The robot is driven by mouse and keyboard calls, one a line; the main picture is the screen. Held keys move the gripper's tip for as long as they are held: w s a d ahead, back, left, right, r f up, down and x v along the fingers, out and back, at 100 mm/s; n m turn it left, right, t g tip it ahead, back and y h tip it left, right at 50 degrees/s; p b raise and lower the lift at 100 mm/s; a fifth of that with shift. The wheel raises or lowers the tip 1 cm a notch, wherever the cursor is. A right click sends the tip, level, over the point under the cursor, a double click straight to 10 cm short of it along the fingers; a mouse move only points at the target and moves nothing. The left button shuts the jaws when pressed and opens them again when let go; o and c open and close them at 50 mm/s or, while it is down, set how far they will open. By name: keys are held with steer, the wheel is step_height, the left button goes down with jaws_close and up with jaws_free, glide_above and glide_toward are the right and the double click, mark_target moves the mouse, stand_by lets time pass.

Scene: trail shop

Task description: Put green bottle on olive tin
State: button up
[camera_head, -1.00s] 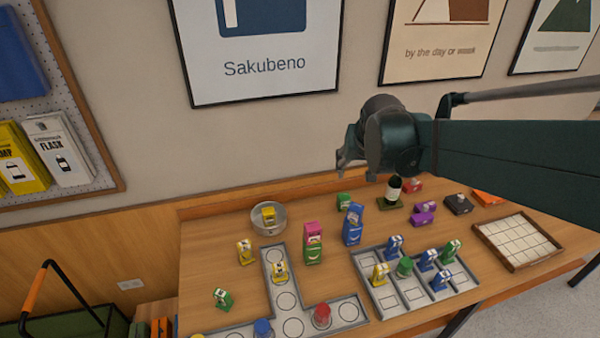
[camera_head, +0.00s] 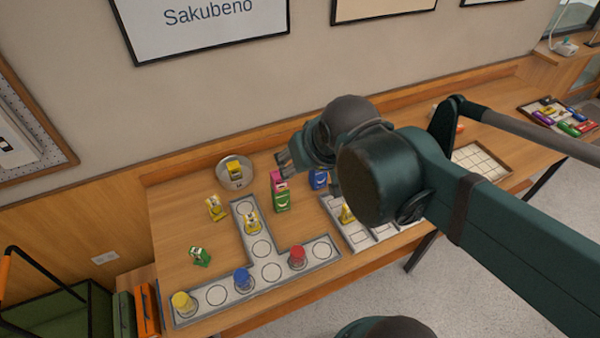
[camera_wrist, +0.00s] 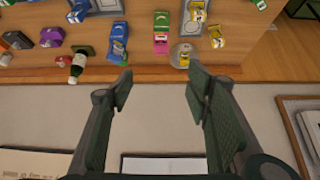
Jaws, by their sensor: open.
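A dark green bottle (camera_wrist: 77,68) with a white label shows at the left of the wrist view. Its base meets a flat dark green piece, likely the olive tin (camera_wrist: 83,49); it appears to stand on it, though the contact is hard to make out. Both are hidden behind my arm in the head view now. My gripper (camera_head: 308,165) is open and empty, above the table's back part near a pink and green stack. In the wrist view my gripper (camera_wrist: 160,84) has its fingers wide apart, with nothing between them, to the right of the bottle.
The pink and green stack (camera_head: 280,193) and a blue packet (camera_head: 318,179) stand close below my gripper. A round metal dish (camera_head: 236,174) holds a yellow piece. A grey T-shaped board (camera_head: 265,250) carries several coloured pieces. A gridded tray (camera_head: 480,160) lies right.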

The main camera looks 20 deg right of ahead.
steer(key=s, duration=0.1)
steer(key=s+a, duration=0.1)
steer(key=f, duration=0.1)
steer(key=shift+s+a+n, duration=0.25)
steer(key=shift+s+n, duration=0.05)
steer(key=shift+s, duration=0.1)
steer(key=shift+f, duration=0.1)
step_height(320, 180, down, 5)
steer(key=b, duration=0.5)
steer(key=shift+r, duration=0.2)
stand_by(0.8)
